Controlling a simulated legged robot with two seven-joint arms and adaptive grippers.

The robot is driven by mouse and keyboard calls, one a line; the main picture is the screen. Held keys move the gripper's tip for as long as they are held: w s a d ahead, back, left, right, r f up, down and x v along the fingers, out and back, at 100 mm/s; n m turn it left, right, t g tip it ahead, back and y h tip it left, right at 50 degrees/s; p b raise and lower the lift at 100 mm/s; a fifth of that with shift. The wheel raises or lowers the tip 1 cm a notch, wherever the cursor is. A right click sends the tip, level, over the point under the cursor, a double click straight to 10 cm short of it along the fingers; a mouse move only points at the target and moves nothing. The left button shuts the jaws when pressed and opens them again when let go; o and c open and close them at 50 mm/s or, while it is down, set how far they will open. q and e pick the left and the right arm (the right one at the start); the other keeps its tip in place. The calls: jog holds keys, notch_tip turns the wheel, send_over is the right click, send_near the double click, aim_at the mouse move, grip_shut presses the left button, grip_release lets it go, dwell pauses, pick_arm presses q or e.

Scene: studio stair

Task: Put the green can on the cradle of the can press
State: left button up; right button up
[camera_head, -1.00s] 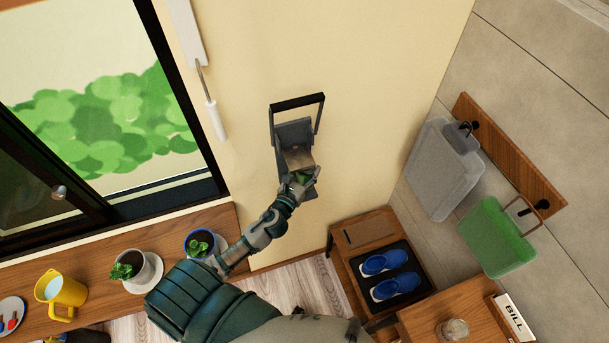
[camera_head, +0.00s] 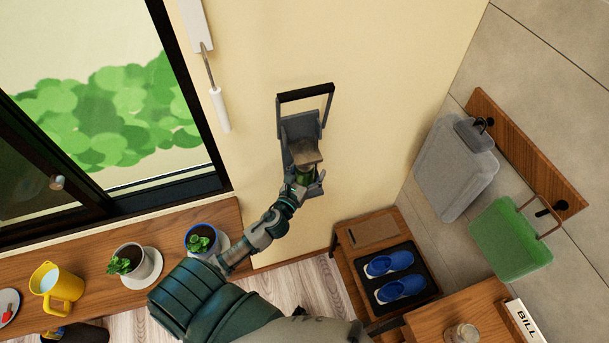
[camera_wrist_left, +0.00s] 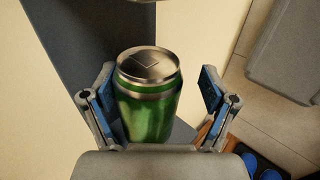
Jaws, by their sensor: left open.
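The green can (camera_head: 304,174) is at the lower part of the grey can press (camera_head: 289,128) on the wall, just below the press's brownish block (camera_head: 306,153). In the left wrist view the can (camera_wrist_left: 148,112) shows its silver lid and looks upright, with grey press metal behind and below it. My left gripper (camera_head: 306,183) is open, its blue-padded fingers (camera_wrist_left: 157,92) on either side of the can with visible gaps. The can's base and its contact with the cradle are hidden. The press handle (camera_head: 305,93) is raised. My right gripper is not in view.
A wooden ledge (camera_head: 80,262) with potted plants and a yellow mug (camera_head: 57,287) runs along the window at left. A shoe shelf (camera_head: 374,231) with blue shoes stands lower right. Grey and green bags (camera_head: 510,238) hang on the right wall. Wall around the press is clear.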

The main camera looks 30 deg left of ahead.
pick_arm(q)
jog(key=shift+s+b, duration=1.1)
jog(key=shift+s, duration=4.8)
jog(key=s+a+f+n+g+y, duration=0.25)
jog(key=f+n+g, duration=0.2)
jog(key=n, duration=0.75)
jog(key=s+d+f+n+g+h, duration=0.4)
jog(key=s+d+f+n+g, duration=0.8)
jog(key=n, duration=0.9)
jog(key=s+a+f+b, duration=0.1)
jog(key=s+f, duration=0.1)
jog(key=f, duration=1.3)
jog(key=s+a+f, duration=0.1)
jog(key=s+f, duration=0.1)
jog(key=f, duration=1.3)
jog(key=s+a+f+b, duration=0.1)
jog(key=s+a+f, duration=0.1)
jog(key=s+f, duration=1.3)
jog(key=shift+s+a+f, duration=0.15)
jog(key=shift+s+a, duration=0.2)
jog(key=shift+s, duration=0.2)
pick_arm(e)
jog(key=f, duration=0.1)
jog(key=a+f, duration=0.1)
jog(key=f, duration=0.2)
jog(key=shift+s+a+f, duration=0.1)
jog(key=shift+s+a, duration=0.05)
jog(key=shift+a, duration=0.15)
